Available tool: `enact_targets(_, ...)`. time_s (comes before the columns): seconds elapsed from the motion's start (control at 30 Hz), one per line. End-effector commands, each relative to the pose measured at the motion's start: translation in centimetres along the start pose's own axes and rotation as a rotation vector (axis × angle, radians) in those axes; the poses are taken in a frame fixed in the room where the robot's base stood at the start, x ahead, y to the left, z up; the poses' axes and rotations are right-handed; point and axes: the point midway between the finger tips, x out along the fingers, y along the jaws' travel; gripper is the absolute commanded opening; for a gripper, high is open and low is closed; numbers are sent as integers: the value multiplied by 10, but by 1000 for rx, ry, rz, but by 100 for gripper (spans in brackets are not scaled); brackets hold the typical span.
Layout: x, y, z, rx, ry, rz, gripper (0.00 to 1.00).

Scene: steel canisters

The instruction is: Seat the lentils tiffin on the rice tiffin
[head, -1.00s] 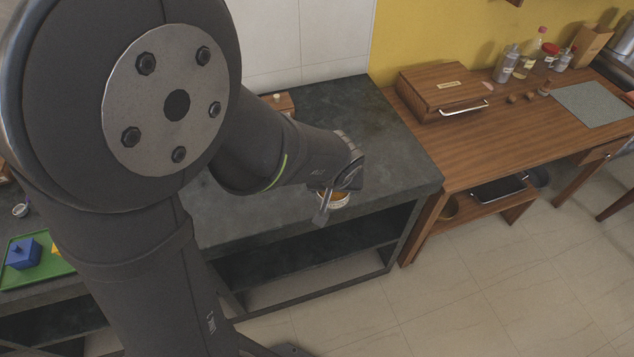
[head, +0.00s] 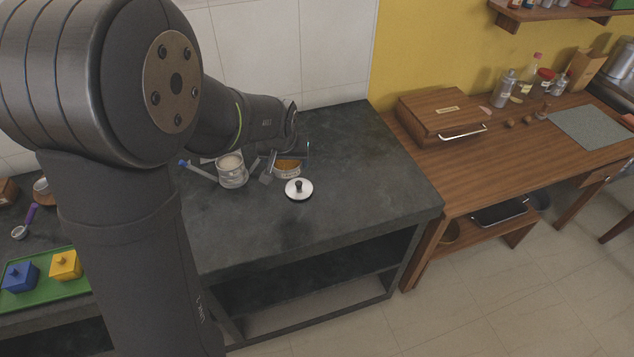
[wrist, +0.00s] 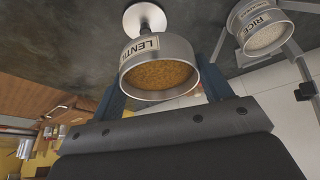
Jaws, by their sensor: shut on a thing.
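The lentils tiffin (head: 287,173) is a round steel canister with orange-brown lentils. My gripper (head: 288,160) is shut on it, one finger on each side. In the wrist view the tiffin (wrist: 150,75) sits upright between the fingers, its label partly showing. It looks raised above the counter, though its height is hard to tell. The rice tiffin (head: 232,172), open and filled with white rice, stands to its left on the dark counter. The wrist view shows the rice tiffin (wrist: 262,30) with its RICE label. The two tiffins are apart. Flat metal straps spread out beside the rice tiffin.
A round lid with a black knob (head: 298,189) lies on the counter (head: 360,180), near the held tiffin in the head view. A green tray (head: 50,290) with blue and yellow blocks is at far left. The counter's right side is clear.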

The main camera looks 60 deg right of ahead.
Motion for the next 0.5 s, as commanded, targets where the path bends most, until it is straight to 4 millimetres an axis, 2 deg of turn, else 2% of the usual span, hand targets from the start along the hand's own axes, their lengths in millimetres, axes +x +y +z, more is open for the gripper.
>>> enact_targets(0.03,4,-21,-12,-9,1,-3,46)
enact_targets(0.3,16,-118,-58,3,1,2,46)
enact_targets(0.4,18,-146,-67,9,0,5,46)
enact_targets(0.5,19,-166,-72,16,0,6,46)
